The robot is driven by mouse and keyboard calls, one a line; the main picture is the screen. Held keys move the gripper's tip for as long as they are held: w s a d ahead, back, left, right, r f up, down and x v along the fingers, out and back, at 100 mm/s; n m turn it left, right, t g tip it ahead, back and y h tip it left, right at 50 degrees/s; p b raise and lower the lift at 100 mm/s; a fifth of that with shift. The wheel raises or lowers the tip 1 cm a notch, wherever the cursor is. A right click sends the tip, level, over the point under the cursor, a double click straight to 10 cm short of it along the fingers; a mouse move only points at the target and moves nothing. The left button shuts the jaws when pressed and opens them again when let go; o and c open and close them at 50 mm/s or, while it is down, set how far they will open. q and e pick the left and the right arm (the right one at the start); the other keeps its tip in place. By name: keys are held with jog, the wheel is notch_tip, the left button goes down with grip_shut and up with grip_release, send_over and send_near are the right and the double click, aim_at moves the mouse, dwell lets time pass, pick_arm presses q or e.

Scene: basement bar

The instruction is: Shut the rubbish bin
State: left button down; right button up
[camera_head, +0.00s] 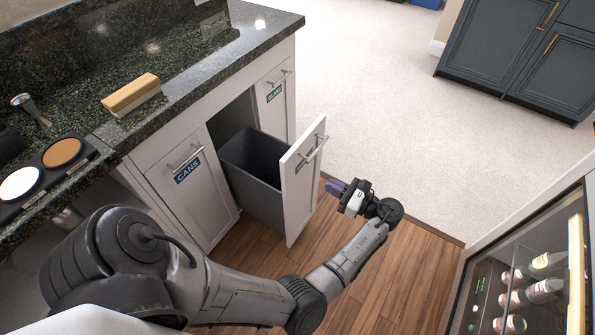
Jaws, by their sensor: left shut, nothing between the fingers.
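The rubbish bin is a dark grey bin (252,165) in a pull-out drawer with a white front panel (302,187). The drawer stands pulled out from the cabinet, and the bin's open top shows. A metal bar handle (312,149) is on the panel's outer face. My left gripper (340,188) is shut and empty, just outside the panel's outer face, below the handle and to its right. Whether its tips touch the panel I cannot tell. My right gripper is not in view.
Closed white fronts flank the bin: one labelled "CANS" (186,189) and one with a green label (275,96). The dark stone counter (185,75) above holds a wooden block brush (131,94). A glass-front bottle cooler (520,265) stands at right. Open floor lies beyond the drawer.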

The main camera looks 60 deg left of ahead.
aim_at(290, 165)
pick_arm(q)
jog(key=b+x, duration=0.3)
jog(key=x, duration=0.7)
jog(key=shift+s+a+f, duration=0.15)
jog(key=shift+b+x, duration=0.55)
jog(key=shift+x, duration=0.4)
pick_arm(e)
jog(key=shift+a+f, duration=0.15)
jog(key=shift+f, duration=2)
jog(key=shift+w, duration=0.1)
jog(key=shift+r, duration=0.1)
